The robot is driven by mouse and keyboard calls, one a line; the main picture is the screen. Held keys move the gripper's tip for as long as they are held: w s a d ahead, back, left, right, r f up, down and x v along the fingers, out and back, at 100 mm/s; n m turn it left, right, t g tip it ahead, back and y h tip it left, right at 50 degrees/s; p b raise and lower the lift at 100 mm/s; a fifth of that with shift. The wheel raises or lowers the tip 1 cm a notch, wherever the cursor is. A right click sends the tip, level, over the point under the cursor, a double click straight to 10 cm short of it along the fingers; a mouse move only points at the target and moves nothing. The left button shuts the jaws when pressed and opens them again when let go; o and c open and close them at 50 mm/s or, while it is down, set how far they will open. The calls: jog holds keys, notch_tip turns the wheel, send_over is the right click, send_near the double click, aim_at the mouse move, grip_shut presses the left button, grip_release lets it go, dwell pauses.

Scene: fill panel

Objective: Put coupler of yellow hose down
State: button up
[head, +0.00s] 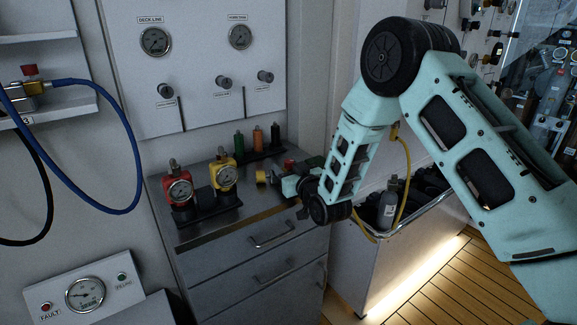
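My gripper (285,183) is at the counter's right side, pointing left, with its fingers small and partly hidden by its own wrist. It appears shut on the coupler of the yellow hose, whose brass end (262,177) sticks out to the left, with a red knob above. The coupler looks to be at or just above the counter; I cannot tell if it touches. The yellow hose (407,180) shows behind my arm, looping down over the bin at right; its join to the coupler is hidden.
On the counter (205,232), red (179,187) and yellow (224,175) gauge units stand left of the coupler. Several small bottles (257,138) stand behind. A grey cylinder (388,203) is in the bin at right. A blue hose (137,150) hangs at left. The counter's front right is bare.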

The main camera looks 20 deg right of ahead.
jog(key=shift+r, duration=0.2)
jog(key=shift+d+r+p, duration=0.1)
jog(key=shift+r+p, duration=0.45)
jog(key=shift+p, duration=0.05)
jog(key=shift+s+r, duration=0.15)
jog(key=shift+r, duration=0.05)
jog(key=s+d+b, duration=0.2)
jog(key=s, duration=0.8)
jog(key=s+a+n+g+y, duration=0.1)
jog(key=s+a+n+g, duration=0.1)
jog(key=s+a+g, duration=0.85)
jog(key=s+d+r+n+g+h, duration=0.1)
jog(key=s+g+h, duration=0.1)
jog(key=s, duration=1)
jog(key=s+r+n+g+h, duration=0.1)
jog(key=s+g, duration=0.4)
jog(key=s, duration=0.8)
jog(key=shift+s+d+r+n+h, duration=0.15)
jog(key=shift+d+r+n+h, duration=0.25)
jog(key=shift+r+n, duration=0.1)
